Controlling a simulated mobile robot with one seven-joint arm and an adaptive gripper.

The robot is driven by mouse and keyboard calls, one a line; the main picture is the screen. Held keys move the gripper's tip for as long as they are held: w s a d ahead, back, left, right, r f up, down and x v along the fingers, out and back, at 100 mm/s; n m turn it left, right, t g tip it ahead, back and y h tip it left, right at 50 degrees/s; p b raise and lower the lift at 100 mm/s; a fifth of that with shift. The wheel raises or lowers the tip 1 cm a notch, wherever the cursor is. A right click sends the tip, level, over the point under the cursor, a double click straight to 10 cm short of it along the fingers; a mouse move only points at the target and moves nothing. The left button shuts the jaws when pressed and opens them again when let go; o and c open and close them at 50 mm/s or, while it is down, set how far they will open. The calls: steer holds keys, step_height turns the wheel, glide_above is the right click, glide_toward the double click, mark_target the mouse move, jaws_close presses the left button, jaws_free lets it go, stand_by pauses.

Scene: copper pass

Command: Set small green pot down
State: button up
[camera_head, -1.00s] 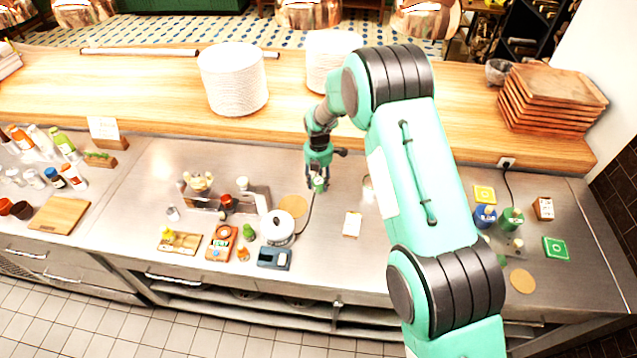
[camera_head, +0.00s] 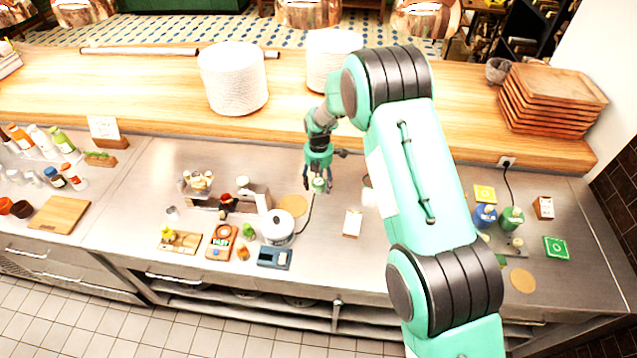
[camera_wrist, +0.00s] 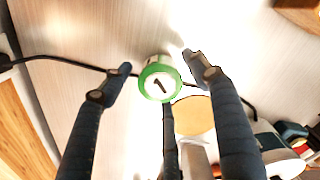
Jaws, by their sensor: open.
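The small green pot (camera_head: 319,186) is on the steel counter under my gripper (camera_head: 317,179), near the middle of the head view. In the wrist view the pot (camera_wrist: 160,83) shows a green rim and a white top marked "1". My gripper (camera_wrist: 158,72) is open, with fingers on either side of the pot and visible gaps between them and it. A third finger partly covers the pot's lower edge. The pot looks upright; its base is mostly hidden.
A round tan mat (camera_head: 293,205) lies just left of the pot. A dark cable (camera_head: 309,213) runs beside it. A white kettle-like pot (camera_head: 277,228) stands front left, and a white card stand (camera_head: 352,223) front right. Plate stacks (camera_head: 233,80) stand on the wooden shelf behind.

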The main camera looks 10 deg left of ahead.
step_height(320, 180, up, 12)
stand_by(0.7)
steer(key=shift+r, duration=0.15)
stand_by(0.6)
step_height(320, 180, up, 16)
steer(key=r+m+t, duration=0.1)
steer(key=m, duration=0.5)
glide_above(319, 182)
steer(key=s+d, duration=0.5)
steer(key=d, duration=0.4)
steer(key=s+d+r+m+t, duration=0.2)
steer(key=s+d+r+m, duration=0.6)
steer(key=s+d+r, duration=0.3)
steer(key=s+d+r+m+t, duration=0.1)
steer(key=s+d+m, duration=0.3)
steer(key=s, duration=0.6)
steer(key=s+d+r+m, duration=0.2)
steer(key=s+d+m, duration=0.2)
steer(key=s, duration=0.6)
steer(key=s+d+r+m+t, duration=0.1)
steer(key=s+d+r+m, duration=0.1)
steer(key=s+d+m, duration=0.2)
steer(key=s+m, duration=0.3)
steer(key=s, duration=0.3)
steer(key=shift+r+t, duration=0.2)
steer(key=shift+t, duration=0.1)
